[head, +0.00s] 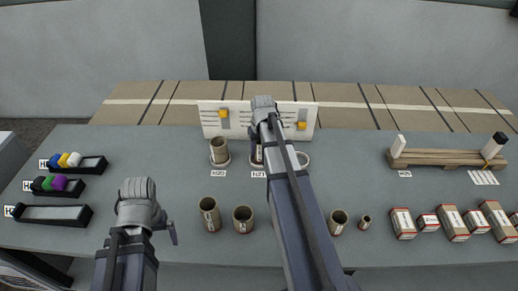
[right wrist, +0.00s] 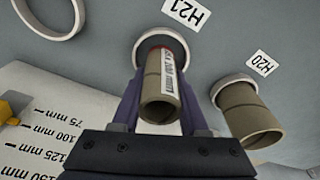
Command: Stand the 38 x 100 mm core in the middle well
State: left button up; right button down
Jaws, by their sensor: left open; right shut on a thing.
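The core (right wrist: 157,102), a brown tube with a white "100 mm" label, is between the fingers of my right gripper (right wrist: 161,82) in the right wrist view. My right gripper is shut on it. The core's far end is at the middle well (right wrist: 178,48), the ring by the H21 label; I cannot tell how deep it sits. In the head view my right arm mostly covers the core (head: 259,157). My left gripper (head: 171,234) is open and empty at the front left, largely hidden by its own arm.
The H20 well holds another brown core (head: 219,150); the ring on the other side (head: 303,159) is empty. Loose cores (head: 209,214) stand in front. A scale board (head: 210,122) stands behind the wells. Boxes (head: 402,223) and a wooden stand (head: 440,157) are at right, black trays (head: 55,214) at left.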

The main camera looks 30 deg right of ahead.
pick_arm(q)
jog(key=shift+f, duration=0.35)
pick_arm(e)
jog(key=shift+f, duration=0.35)
jog(key=shift+c, duration=1.8)
grip_release()
pick_arm(q)
notch_tip(320, 180, up, 8)
jog(key=p, duration=0.7)
jog(key=shift+f, duration=0.15)
pick_arm(e)
notch_tip(320, 180, up, 8)
jog(key=s, duration=0.1)
jog(key=shift+f, duration=0.15)
pick_arm(q)
jog(key=shift+f, duration=0.1)
pick_arm(e)
jog(key=shift+s+a+f, duration=0.1)
